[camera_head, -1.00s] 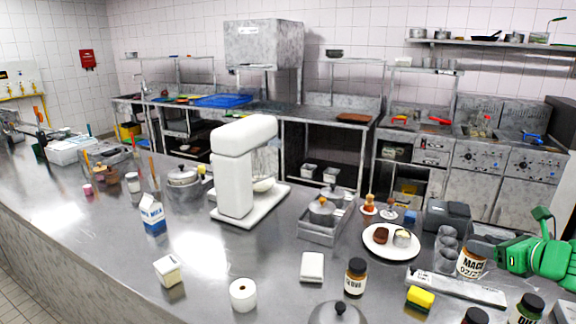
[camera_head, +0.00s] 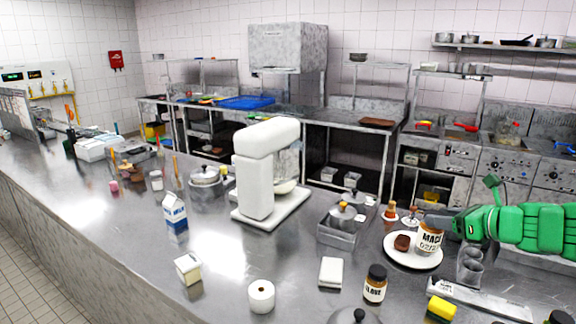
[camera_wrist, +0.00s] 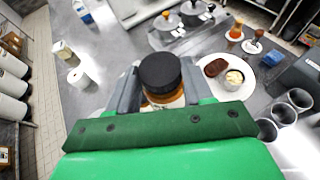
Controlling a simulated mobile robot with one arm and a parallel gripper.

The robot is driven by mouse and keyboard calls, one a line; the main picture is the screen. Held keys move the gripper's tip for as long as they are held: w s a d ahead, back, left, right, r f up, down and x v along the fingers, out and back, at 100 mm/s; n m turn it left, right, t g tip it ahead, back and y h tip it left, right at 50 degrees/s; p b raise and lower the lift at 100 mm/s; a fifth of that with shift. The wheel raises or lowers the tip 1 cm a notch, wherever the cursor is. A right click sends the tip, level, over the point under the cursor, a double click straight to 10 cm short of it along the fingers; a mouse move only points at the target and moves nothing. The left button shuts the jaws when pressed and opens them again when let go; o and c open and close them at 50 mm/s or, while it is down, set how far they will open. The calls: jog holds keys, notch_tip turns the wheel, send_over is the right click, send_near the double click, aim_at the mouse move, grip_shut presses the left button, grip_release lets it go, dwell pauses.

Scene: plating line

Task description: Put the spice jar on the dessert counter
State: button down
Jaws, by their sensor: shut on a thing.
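The spice jar (camera_head: 429,240) has a white label reading "MACE 02/27" and amber contents. My green gripper (camera_head: 445,221) is shut on it and holds it near its top. In the head view the jar overlaps a white plate (camera_head: 399,255) with a brown dessert on it. In the wrist view the jar's black lid (camera_wrist: 160,70) shows between the fingers of my gripper (camera_wrist: 158,88); most of its body is hidden. The long steel counter (camera_head: 225,285) lies below. No label shows which surface is the dessert counter.
A clove jar (camera_head: 375,285), white roll (camera_head: 261,296), yellow sponge (camera_head: 441,309), metal cups (camera_head: 470,264) and a metal tray (camera_head: 337,236) crowd the counter near my gripper. A white mixer (camera_head: 258,175) stands mid-counter. Bare counter lies at front left.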

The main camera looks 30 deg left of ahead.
jog(key=s+a+n+g+y, duration=0.1)
jog(key=s+a+n+g, duration=0.3)
jog(key=a, duration=1.1)
jog(key=s+a+n+g+y, duration=0.1)
jog(key=s+a+n+g, duration=0.3)
jog(key=a, duration=1)
jog(key=s+a+n+g+h, duration=0.2)
jog(key=s+a+g, duration=0.2)
jog(key=s+a, duration=1.15)
jog(key=w+a+f, duration=0.4)
jog(key=a+f, duration=0.2)
jog(key=f, duration=0.3)
jog(key=w+a+f, duration=0.5)
jog(key=f, duration=0.4)
jog(key=shift+w+a+f+t+y, duration=0.2)
jog(key=shift+a+t+y, duration=0.1)
jog(key=shift+a, duration=0.1)
jog(key=shift+c, duration=2.3)
grip_release()
jog(key=shift+f, duration=0.1)
